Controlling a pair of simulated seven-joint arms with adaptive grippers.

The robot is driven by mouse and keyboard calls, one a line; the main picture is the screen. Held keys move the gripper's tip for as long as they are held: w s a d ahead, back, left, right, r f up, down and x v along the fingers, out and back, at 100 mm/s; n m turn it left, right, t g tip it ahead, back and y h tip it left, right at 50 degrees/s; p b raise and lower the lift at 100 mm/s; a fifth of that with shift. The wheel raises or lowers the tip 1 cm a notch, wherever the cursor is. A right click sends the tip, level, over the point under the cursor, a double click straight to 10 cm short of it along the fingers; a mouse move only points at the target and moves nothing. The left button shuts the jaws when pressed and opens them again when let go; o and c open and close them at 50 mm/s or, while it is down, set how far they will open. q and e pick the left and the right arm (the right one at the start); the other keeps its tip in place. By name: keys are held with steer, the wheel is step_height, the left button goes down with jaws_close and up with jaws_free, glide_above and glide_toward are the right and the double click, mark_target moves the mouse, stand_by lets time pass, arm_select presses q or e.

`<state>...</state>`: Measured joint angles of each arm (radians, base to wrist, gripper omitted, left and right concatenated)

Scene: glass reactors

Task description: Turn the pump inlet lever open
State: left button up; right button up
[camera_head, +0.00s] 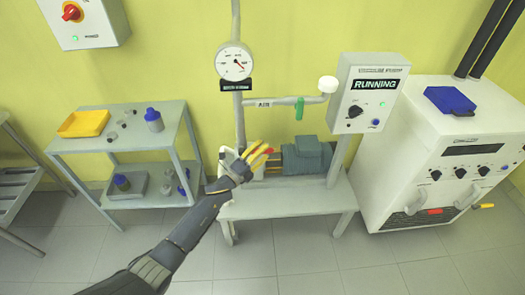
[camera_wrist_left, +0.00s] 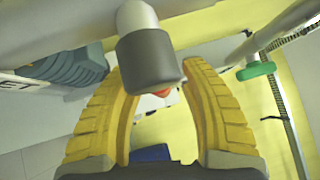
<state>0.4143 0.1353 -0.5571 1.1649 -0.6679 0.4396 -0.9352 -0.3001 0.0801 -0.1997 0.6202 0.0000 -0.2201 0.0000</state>
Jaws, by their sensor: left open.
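My left gripper (camera_head: 262,153) is open, with yellow ribbed fingers, in front of the pump (camera_head: 306,156) in the head view. In the left wrist view a pale rod with a dark grey cylindrical end (camera_wrist_left: 150,60) lies between the two fingers, with a gap visible on either side. A small orange-red bit shows just beyond the grey end. A partly cut-off label ending in "ET" (camera_wrist_left: 17,84) is at the left. I cannot tell for certain whether the rod is the pump inlet lever. In the head view the gripper hides this spot. My right gripper is not in view.
A green handle (camera_head: 299,108) hangs from the air pipe above the pump. A round gauge (camera_head: 234,63) is on the upright pipe. A control box (camera_head: 368,98) reads "RUNNING". A white machine (camera_head: 440,150) stands at the right, and a grey shelf (camera_head: 160,148) at the left.

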arm_select(q)
steer(key=shift+o, duration=0.4)
jaws_close()
